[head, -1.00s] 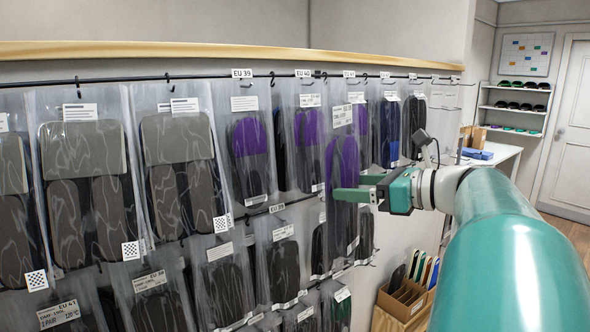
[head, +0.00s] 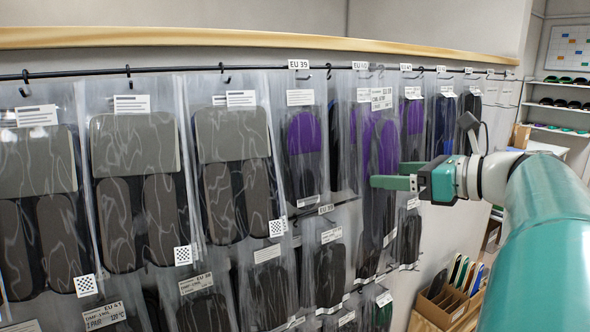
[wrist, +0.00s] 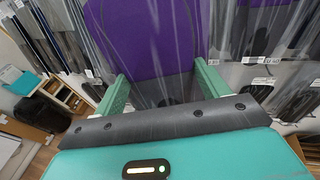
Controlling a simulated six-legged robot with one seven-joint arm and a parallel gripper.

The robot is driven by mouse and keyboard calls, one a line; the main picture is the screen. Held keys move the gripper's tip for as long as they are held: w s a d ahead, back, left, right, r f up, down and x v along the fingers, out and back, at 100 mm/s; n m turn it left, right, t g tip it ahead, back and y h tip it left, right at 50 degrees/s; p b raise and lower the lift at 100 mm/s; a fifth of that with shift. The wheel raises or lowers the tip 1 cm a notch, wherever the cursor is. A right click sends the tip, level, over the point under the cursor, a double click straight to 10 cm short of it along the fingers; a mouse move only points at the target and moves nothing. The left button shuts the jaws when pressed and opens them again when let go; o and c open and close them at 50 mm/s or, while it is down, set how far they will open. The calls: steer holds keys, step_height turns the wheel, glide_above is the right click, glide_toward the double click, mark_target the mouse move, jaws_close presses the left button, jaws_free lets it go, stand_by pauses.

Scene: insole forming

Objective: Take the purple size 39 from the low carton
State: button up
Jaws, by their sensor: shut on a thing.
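My gripper (head: 384,182) is shut on a clear bag with a purple and dark insole pair (head: 378,150). The bag hangs upright in front of the rack, with a white label at its top that is too small to read surely. In the wrist view the purple pair (wrist: 150,38) fills the space between my green fingers (wrist: 162,90). The low carton (head: 445,305) stands at the lower right, with several coloured pieces in it.
A black rail (head: 170,70) carries several bagged insoles, with a lower row beneath. A purple pair (head: 303,135) hangs under the EU 39 tag (head: 299,64), close left of the held bag. Shelves (head: 560,103) stand at the far right.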

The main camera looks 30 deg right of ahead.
steer(key=w, duration=0.6)
steer(key=shift+w, duration=0.35)
